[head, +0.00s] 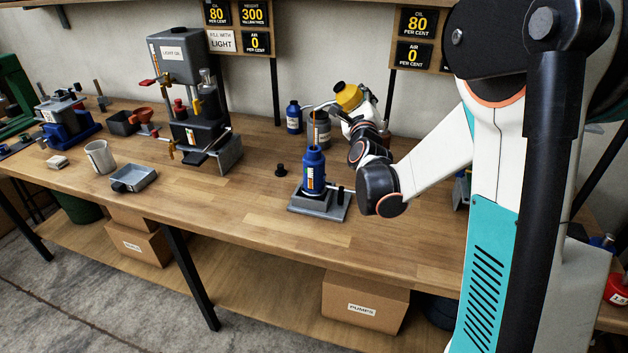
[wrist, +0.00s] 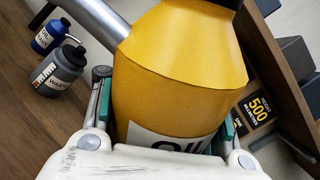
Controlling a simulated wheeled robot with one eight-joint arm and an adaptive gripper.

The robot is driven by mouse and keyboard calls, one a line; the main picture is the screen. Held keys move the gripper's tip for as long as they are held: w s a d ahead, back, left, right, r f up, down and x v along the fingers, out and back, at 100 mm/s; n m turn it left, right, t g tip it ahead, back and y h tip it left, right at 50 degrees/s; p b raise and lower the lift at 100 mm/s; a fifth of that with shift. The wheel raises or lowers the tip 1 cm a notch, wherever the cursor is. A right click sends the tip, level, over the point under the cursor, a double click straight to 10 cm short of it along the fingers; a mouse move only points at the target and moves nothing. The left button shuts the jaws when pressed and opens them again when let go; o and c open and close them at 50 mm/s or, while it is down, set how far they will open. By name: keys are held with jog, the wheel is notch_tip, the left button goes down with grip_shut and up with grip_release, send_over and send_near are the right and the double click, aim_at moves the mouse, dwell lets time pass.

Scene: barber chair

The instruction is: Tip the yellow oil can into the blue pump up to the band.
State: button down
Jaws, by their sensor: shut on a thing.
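My gripper (head: 354,115) is shut around the body of the yellow oil can (head: 347,95); in the wrist view the fingers (wrist: 165,125) clasp both sides of the can (wrist: 185,60). The can is tilted above the bench, its grey spout (wrist: 97,22) pointing left in the head view. A thin amber stream appears to fall from the spout to the top of the blue pump (head: 314,160). The pump stands upright on a grey stand (head: 320,207). A coloured strip (head: 309,179) shows on its side; the level is too small to read.
A small black cap (head: 281,169) lies left of the stand. A grey machine (head: 190,100), a mug (head: 100,156) and a tray (head: 134,178) are farther left. The bench's front middle is clear.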

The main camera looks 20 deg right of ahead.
jog(key=shift+r+n, duration=0.1)
jog(key=shift+n, duration=0.2)
jog(key=shift+r+n, duration=0.1)
jog(key=shift+n, duration=0.3)
dwell(1.2)
jog(key=shift+f+m+g+b, duration=0.2)
jog(key=shift+f+m, duration=0.15)
jog(key=shift+m, duration=0.65)
jog(key=shift+f+m+g+b, duration=0.15)
jog(key=shift+f+m, duration=0.15)
jog(key=shift+m, duration=0.7)
jog(key=shift+a, duration=0.1)
jog(key=shift+a+f+m+g+h+b, duration=0.15)
jog(key=shift+a+f+m+g+b, duration=0.1)
jog(key=shift+f+m, duration=0.5)
jog(key=shift+a+f+m+g+h+b, duration=0.15)
jog(key=shift+a+f+m, duration=0.15)
jog(key=shift+m, duration=0.75)
jog(key=shift+r, duration=0.1)
